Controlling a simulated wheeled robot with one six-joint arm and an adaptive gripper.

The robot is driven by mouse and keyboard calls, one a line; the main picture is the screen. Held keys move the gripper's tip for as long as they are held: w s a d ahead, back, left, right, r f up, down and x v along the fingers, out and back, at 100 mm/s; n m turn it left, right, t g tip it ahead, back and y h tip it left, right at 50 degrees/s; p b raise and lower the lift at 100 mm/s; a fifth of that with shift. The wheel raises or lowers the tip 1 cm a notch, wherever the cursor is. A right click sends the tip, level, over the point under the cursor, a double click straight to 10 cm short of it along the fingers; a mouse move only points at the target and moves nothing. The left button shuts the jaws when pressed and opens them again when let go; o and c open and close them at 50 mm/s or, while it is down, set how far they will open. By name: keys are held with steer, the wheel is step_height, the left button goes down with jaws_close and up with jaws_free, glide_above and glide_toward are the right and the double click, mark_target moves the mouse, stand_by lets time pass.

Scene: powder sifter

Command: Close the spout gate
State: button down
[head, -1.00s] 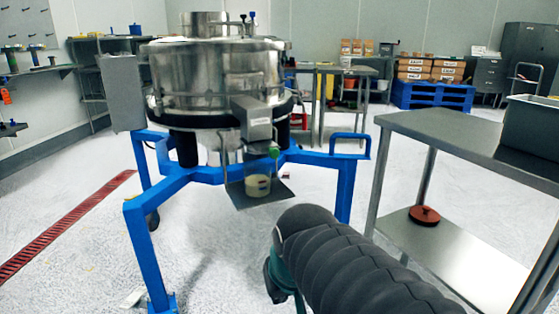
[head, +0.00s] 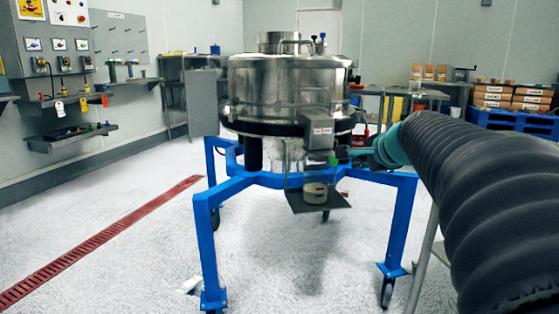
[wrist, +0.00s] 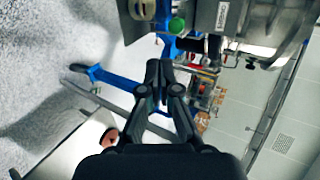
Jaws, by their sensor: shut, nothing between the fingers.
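The powder sifter (head: 290,88) is a steel drum on a blue wheeled frame. Its grey spout box (head: 320,130) juts from the front, with a green knob (head: 333,160) below it that looks like the gate's handle. The wrist view shows the spout box (wrist: 210,16) and green knob (wrist: 177,25) at the top. My gripper (wrist: 159,68) is shut and empty, with its tips apart from the knob in the picture. In the head view my gripper (head: 348,154) is small, just right of the knob. I cannot tell the gate's position.
A small tub (head: 315,192) stands on a dark plate (head: 335,205) under the spout; it also shows in the wrist view (wrist: 141,9). Open floor lies in front. A wall panel and shelves (head: 75,132) are at left.

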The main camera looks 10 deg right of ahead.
glide_toward(334, 164)
step_height(334, 164, down, 4)
steer(key=w, duration=0.5)
steer(key=shift+w+r, duration=0.25)
steer(key=shift+w, duration=0.15)
steer(key=shift+w+d, duration=0.1)
